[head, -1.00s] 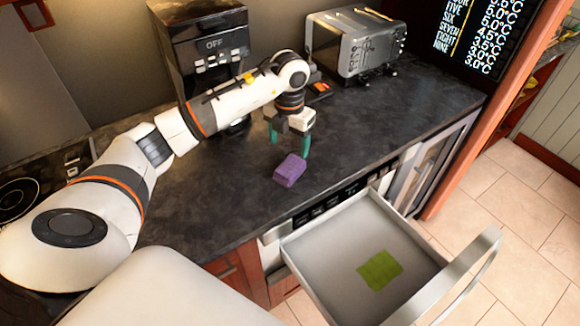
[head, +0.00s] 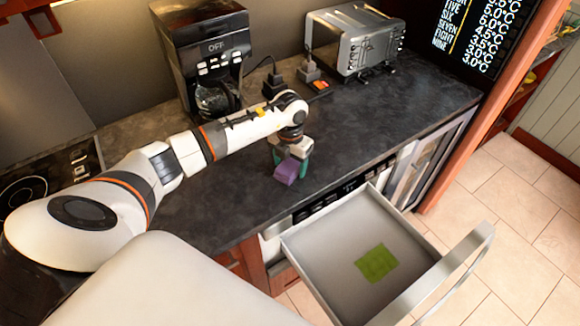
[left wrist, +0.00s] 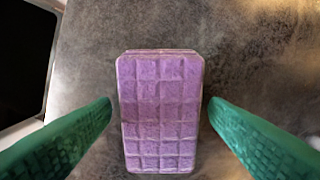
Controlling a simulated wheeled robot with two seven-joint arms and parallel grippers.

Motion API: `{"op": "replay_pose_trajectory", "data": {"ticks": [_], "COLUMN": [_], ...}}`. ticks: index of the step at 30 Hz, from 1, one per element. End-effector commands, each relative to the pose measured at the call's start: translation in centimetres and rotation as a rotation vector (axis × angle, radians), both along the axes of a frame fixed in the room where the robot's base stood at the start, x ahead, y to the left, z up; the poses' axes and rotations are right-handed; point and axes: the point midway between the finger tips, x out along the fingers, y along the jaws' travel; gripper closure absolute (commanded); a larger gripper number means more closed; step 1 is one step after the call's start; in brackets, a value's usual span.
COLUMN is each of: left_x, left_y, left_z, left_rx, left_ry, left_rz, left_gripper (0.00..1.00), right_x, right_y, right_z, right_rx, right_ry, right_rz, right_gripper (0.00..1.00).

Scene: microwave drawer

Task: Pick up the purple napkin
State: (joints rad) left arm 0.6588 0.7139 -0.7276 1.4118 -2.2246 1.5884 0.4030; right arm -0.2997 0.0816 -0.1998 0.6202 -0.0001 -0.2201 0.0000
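The purple napkin (head: 287,170) is a small folded block lying on the dark countertop near its front edge. In the left wrist view the purple napkin (left wrist: 160,112) shows a quilted grid and lies between the two green fingers. My left gripper (head: 291,165) is lowered over the napkin. In the left wrist view my left gripper (left wrist: 160,110) is open, with a gap between each fingertip and the napkin's sides. My right gripper is not in view.
An open drawer (head: 304,258) with a green cloth (head: 377,263) in it juts out below the counter (head: 215,205). A coffee maker (head: 205,50) and a toaster (head: 355,40) stand at the back. The counter to the right is clear.

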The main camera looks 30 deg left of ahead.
Motion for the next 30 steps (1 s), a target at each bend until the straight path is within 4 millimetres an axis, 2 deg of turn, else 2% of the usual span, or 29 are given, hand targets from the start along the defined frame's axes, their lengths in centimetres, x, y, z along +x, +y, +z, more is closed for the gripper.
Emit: {"op": "replay_pose_trajectory", "data": {"ticks": [1,7,9,17,20,30], "left_x": [0.0,0.0,0.0,0.1,0.2,0.1], "left_y": [0.0,0.0,0.0,0.1,0.1,0.0], "left_z": [0.0,0.1,0.1,0.7,2.1,8.5], "left_rx": [0.000,0.000,0.000,-0.001,0.001,0.000], "left_ry": [0.000,0.000,-0.001,-0.004,-0.006,-0.004], "left_rz": [0.000,0.001,0.001,0.001,0.000,0.000], "left_gripper": [0.39,0.72,0.76,0.76,0.76,0.76], "right_x": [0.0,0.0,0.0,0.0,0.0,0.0], "right_y": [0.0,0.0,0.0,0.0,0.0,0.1], "right_z": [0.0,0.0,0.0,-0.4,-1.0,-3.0], "right_rx": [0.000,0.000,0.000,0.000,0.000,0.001], "right_ry": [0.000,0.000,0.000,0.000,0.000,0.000], "right_rz": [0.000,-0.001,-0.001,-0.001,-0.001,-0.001], "right_gripper": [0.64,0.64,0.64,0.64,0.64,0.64]}}
